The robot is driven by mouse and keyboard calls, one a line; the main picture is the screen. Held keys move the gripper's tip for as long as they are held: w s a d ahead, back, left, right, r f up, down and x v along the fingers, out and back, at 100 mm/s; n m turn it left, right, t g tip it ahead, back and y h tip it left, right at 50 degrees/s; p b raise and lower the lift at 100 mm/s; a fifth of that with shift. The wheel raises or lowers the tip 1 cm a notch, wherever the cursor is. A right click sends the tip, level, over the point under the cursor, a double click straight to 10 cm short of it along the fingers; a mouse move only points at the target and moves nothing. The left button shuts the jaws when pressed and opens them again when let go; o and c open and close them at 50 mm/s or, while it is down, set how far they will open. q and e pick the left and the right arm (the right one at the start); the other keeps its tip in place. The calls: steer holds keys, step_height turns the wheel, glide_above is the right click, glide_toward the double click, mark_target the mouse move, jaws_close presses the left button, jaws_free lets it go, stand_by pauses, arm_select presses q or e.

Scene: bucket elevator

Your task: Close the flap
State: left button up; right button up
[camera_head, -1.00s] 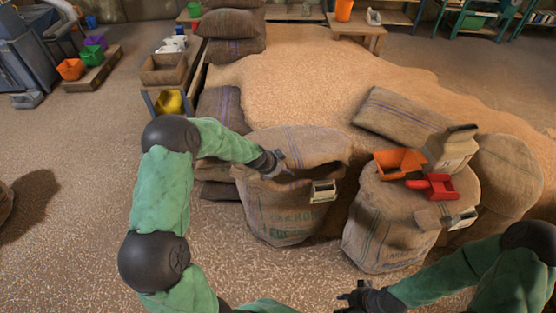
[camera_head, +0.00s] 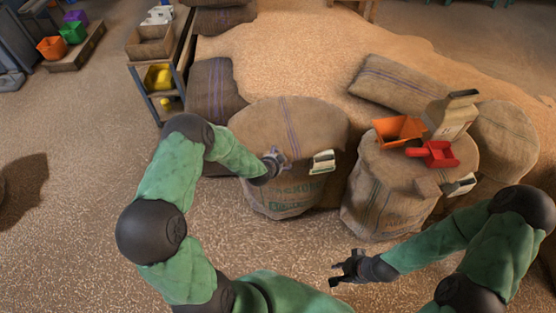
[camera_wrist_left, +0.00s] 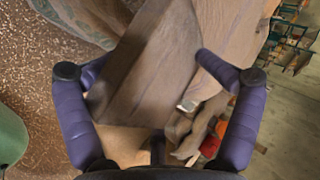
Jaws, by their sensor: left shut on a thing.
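The burlap flap (camera_head: 290,120) lies over the top of the middle sack (camera_head: 290,201), and the sack's opening is hidden. A pale tag (camera_head: 322,162) hangs on the sack's front right. My left gripper (camera_head: 277,158) is at the flap's front edge, against the sack front. The left wrist view shows brown cloth (camera_wrist_left: 150,60) between the purple fingers of this gripper (camera_wrist_left: 150,75); it is shut on the flap. My right gripper (camera_head: 338,268) is open and empty, low over the floor in front of the sacks.
The right sack (camera_head: 385,205) carries an orange bin (camera_head: 398,131), a red scoop (camera_head: 436,154) and a paper bag (camera_head: 452,116). Grain is heaped behind. A shelf with a yellow bin (camera_head: 158,77) stands at the left.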

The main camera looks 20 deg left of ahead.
arm_select(q)
steer(key=shift+w+a+f+b, duration=0.2)
steer(key=shift+a+f+b, duration=0.1)
steer(key=shift+a, duration=0.2)
steer(key=shift+t, duration=0.3)
steer(key=shift+s+d+f, duration=0.1)
steer(key=shift+s+f, duration=0.05)
steer(key=shift+c, duration=0.2)
steer(key=o, duration=0.8)
steer(key=shift+f, duration=0.2)
